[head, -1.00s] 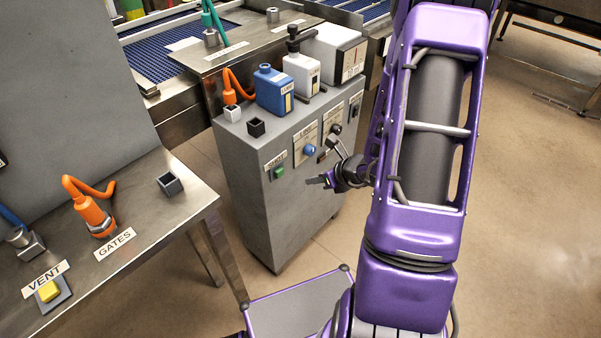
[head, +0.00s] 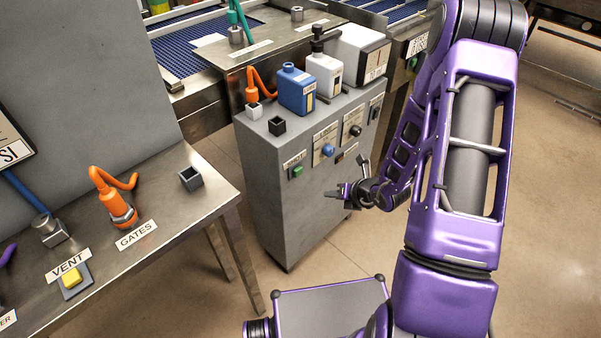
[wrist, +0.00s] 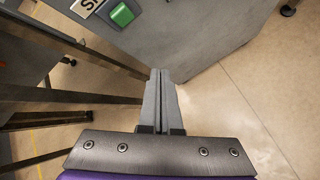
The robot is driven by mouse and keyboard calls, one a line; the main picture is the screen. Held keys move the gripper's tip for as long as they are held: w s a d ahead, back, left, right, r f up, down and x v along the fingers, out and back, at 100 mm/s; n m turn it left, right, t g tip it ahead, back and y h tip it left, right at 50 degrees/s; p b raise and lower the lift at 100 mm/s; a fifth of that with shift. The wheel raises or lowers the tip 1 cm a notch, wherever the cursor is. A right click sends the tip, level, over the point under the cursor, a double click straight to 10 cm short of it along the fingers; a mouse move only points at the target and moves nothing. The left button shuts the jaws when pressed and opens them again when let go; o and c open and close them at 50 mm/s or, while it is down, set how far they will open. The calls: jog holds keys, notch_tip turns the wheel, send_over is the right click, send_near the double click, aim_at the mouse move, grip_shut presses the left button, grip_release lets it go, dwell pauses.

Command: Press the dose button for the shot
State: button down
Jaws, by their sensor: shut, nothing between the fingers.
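A green square button (head: 296,171) sits on the front of the grey cabinet (head: 300,220), under a small white label (head: 293,158) that appears to read SHOT. The green button (wrist: 122,15) also shows at the top of the wrist view, beside the partly cut-off label (wrist: 86,5). My gripper (head: 330,193) is in front of the cabinet, to the right of the button and a little below it in the head view. In the wrist view its fingers (wrist: 160,78) are together and empty, pointing toward the cabinet's lower part, apart from the button.
The cabinet front also has a blue knob (head: 328,150) and a dark knob (head: 355,131). A blue bottle (head: 297,90) and a white bottle (head: 325,75) stand on top. A steel table with a yellow VENT button (head: 71,277) stands at the left. Open floor lies right.

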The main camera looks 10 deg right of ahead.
jog(key=w+a, duration=0.5)
jog(key=w, duration=0.2)
jog(key=shift+a+b, duration=0.1)
jog(key=shift+b, duration=0.25)
dwell(1.9)
jog(key=shift+w+a, duration=0.2)
jog(key=shift+w, duration=0.1)
jog(key=shift+w+a, duration=0.3)
jog(key=shift+w, duration=0.1)
dwell(0.9)
jog(key=shift+s+d, duration=0.1)
jog(key=shift+s+d+b, duration=0.35)
jog(key=shift+s+d, duration=0.1)
jog(key=shift+s, duration=0.2)
jog(key=shift+s+d, duration=0.75)
jog(key=shift+s, duration=0.3)
jog(key=shift+s+d, duration=0.75)
jog(key=shift+s, duration=0.25)
